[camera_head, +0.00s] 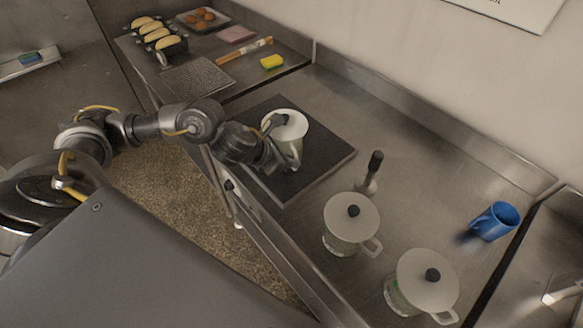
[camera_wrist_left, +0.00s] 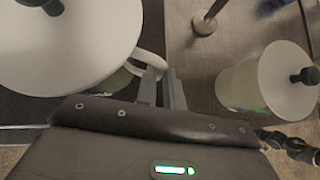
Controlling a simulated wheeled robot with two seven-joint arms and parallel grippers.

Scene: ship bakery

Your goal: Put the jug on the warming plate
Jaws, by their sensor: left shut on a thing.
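The jug (camera_head: 289,127), with a white lid and a dark knob, is over the dark square warming plate (camera_head: 325,165). It looks upright, but I cannot tell whether its base touches the plate. My left gripper (camera_head: 278,160) is at the jug's near side. In the left wrist view the jug's lid (camera_wrist_left: 62,40) fills the upper left, and my left gripper's fingers (camera_wrist_left: 161,88) are shut on its pale handle (camera_wrist_left: 150,62). The jug's base is mostly hidden by its body and my gripper. My right gripper is not in view.
Two similar lidded jugs (camera_head: 350,222) (camera_head: 424,284) stand right of the plate. A dark-handled tool (camera_head: 372,172) stands near its right corner. A blue mug (camera_head: 495,221) is farther right. A yellow sponge (camera_head: 272,62) and a tray of rolls (camera_head: 203,18) are at the back left.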

